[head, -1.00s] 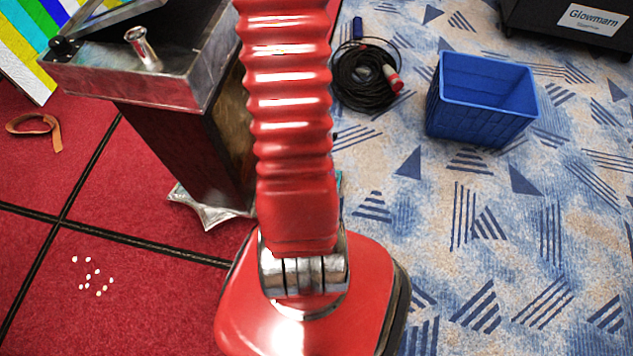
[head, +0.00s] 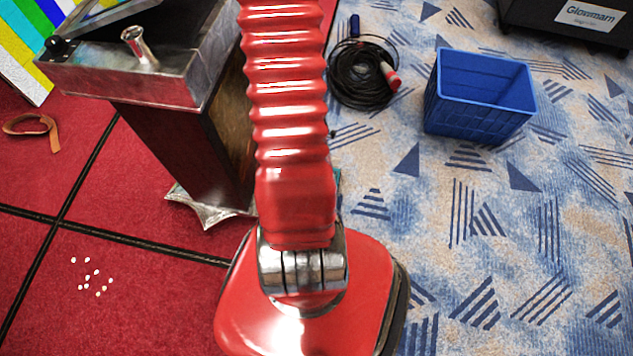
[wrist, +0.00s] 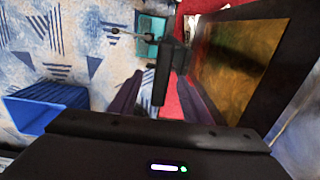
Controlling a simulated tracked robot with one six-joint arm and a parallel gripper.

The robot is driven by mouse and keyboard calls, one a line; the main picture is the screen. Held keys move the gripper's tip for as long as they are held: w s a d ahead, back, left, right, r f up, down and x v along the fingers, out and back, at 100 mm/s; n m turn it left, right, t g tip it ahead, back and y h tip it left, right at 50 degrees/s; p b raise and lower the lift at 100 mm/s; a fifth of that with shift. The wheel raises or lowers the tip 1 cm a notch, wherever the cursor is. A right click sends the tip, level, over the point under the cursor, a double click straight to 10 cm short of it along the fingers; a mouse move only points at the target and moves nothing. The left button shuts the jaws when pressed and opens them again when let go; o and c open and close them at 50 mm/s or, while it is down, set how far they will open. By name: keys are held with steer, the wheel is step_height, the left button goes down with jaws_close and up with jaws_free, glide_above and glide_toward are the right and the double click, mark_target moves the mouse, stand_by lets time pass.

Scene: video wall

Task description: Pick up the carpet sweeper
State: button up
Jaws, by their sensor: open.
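The carpet sweeper shows in the wrist view as a teal head (wrist: 151,27) on the floor near the top middle. A thin rod and a black upright part (wrist: 161,86), which look like its handle, stand nearer to me. My gripper (wrist: 160,76) is open, with one dark finger on each side of this black part. I cannot tell whether either finger touches it. In the head view my red arm hides nearly all of the sweeper; only a teal sliver (head: 338,178) shows at the arm's right edge. My gripper is hidden there.
A metal lectern (head: 130,80) stands close on the left; its brown panel (wrist: 238,55) fills the wrist view's right. A blue crate (head: 478,115), a coiled black cable (head: 358,85) and a dark case (head: 570,25) lie right. White bits (head: 88,275) and a strap (head: 45,130) lie left. Front-right carpet is clear.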

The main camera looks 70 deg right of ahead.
steer(key=shift+f, duration=0.55)
steer(key=shift+f, duration=0.1)
steer(key=shift+w+d+f, duration=0.1)
steer(key=shift+f, duration=1.15)
steer(key=shift+w+d+f, duration=0.1)
steer(key=shift+f, duration=1.15)
steer(key=shift+c, duration=0.4)
steer(key=shift+d+r, duration=0.1)
jaws_close()
